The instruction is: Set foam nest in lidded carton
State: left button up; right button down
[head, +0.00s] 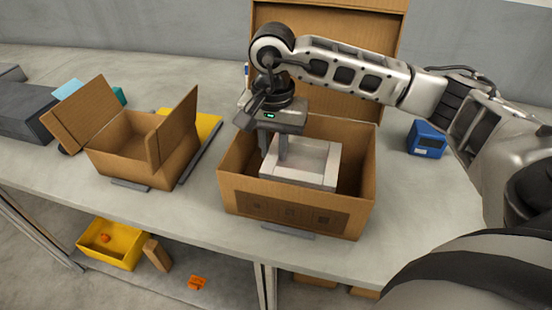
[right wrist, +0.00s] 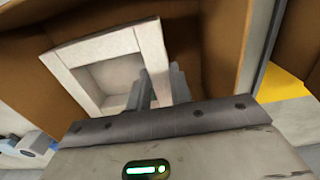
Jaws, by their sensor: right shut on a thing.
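The lidded carton (head: 290,208) is a brown box on the table with its tall lid (head: 330,30) standing open at the back. The foam nest (head: 318,182) is a white square block with a hollow in its top. It is inside the carton's opening, and I cannot tell whether it touches the floor. My right gripper (head: 275,155) is shut on the nest's left wall. In the right wrist view the fingers (right wrist: 158,92) grip the rim of the nest (right wrist: 95,50), with brown carton walls around it. My left gripper is not in view.
A smaller open carton (head: 125,160) with raised flaps stands at left, by a yellow sheet (head: 203,126). A blue box (head: 427,139) sits at right. A yellow bin (head: 113,245) is on the lower shelf. The front table strip is mostly clear.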

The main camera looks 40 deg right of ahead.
jog(key=shift+w+f, duration=0.1)
jog(key=shift+f, duration=2)
jog(key=shift+f, duration=0.1)
jog(key=c, duration=1.3)
grip_release()
jog(key=shift+o, duration=0.2)
notch_tip(320, 180, up, 12)
jog(key=shift+r+b, duration=0.15)
jog(key=shift+b, duration=0.3)
